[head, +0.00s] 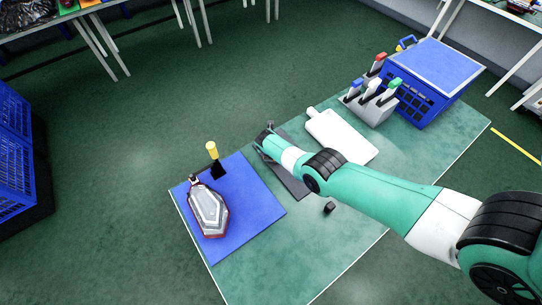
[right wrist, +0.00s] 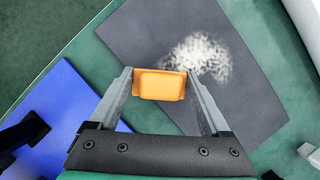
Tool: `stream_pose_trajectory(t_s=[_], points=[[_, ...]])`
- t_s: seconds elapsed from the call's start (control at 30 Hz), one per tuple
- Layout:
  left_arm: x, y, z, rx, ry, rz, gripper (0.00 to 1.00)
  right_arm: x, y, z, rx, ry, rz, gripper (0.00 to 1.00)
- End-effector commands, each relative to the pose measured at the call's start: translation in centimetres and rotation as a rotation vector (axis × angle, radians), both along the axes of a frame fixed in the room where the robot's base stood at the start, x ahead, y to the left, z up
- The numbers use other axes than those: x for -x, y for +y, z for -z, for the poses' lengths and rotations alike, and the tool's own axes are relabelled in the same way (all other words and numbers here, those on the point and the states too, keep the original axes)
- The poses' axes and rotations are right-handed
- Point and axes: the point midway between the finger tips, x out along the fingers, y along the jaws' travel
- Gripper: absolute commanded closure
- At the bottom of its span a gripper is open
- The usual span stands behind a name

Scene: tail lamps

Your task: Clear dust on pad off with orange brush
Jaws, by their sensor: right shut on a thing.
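My right gripper (right wrist: 160,78) is shut on the orange brush (right wrist: 160,86), which sits between its two fingertips. The grey pad (right wrist: 125,30) lies flat below, and a pale speckled patch of dust (right wrist: 203,55) is on it, just beyond and to the right of the brush in the right wrist view. I cannot tell whether the brush touches the pad. In the head view, my right gripper (head: 264,138) is over the pad (head: 298,187), and my arm hides much of the pad, the brush and the dust. My left gripper is not in view.
A small black block (head: 329,207) lies near my arm.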

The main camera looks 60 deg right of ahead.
Motion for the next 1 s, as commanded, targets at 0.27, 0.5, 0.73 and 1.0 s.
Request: stream_pose_trajectory(t_s=[0.27, 0.5, 0.73, 1.0], points=[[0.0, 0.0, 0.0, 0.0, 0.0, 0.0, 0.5, 1.3, -2.6, 0.1, 0.0, -0.001, 0.003, 0.79], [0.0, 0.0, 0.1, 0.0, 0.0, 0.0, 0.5, 1.7, -3.2, 0.1, 0.0, -0.002, 0.001, 0.79], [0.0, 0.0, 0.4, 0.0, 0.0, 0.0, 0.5, 2.7, -5.0, 0.3, 0.001, 0.0, 0.002, 0.79], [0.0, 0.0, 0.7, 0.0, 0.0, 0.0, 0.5, 3.6, -6.6, 0.4, -0.001, 0.001, 0.003, 0.79]])
